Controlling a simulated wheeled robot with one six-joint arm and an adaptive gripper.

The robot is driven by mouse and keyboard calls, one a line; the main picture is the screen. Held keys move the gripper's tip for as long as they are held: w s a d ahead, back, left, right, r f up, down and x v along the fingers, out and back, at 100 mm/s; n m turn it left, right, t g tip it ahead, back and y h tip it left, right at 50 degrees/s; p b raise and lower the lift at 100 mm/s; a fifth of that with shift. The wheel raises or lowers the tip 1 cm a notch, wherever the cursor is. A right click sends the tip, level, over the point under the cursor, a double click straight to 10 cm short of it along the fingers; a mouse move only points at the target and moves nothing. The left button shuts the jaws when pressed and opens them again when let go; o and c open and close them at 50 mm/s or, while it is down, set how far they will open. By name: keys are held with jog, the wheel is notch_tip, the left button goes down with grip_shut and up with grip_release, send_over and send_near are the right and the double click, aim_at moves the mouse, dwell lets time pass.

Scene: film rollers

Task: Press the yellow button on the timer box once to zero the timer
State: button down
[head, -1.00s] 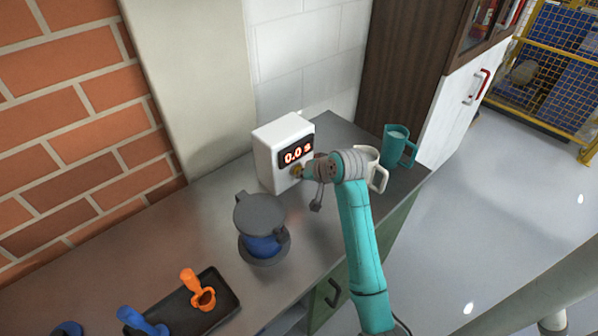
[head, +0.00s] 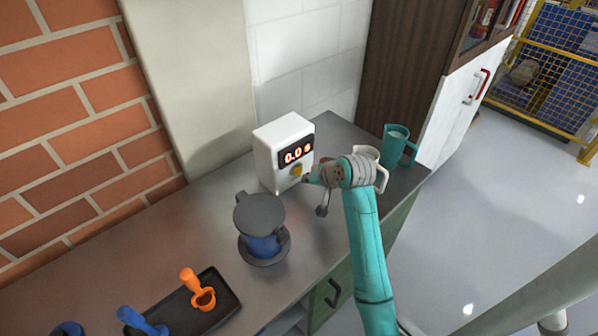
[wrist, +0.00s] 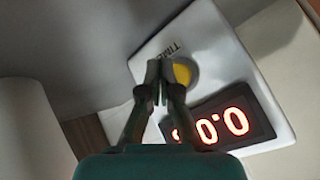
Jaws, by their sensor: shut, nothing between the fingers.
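The white timer box (head: 268,160) stands upright on the counter against the wall. Its red display (head: 298,153) reads 0.0 s. The yellow button (head: 296,170) sits on the front face below the display and shows clear of my gripper. My gripper (head: 308,179) is in front of the box, to the right of the button, with a gap between them. In the wrist view the shut, empty fingertips (wrist: 158,72) appear beside the yellow button (wrist: 182,74), partly overlapping its edge. The display also shows in the wrist view (wrist: 222,122).
A blue and dark grey roller device (head: 262,228) stands left of my arm. A black tray (head: 222,290) with blue and orange scoops lies at the front left. A white mug (head: 378,172) and a teal mug (head: 397,148) stand behind my wrist at right.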

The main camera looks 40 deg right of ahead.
jog(key=shift+s+d, duration=0.1)
jog(key=shift+s, duration=2.2)
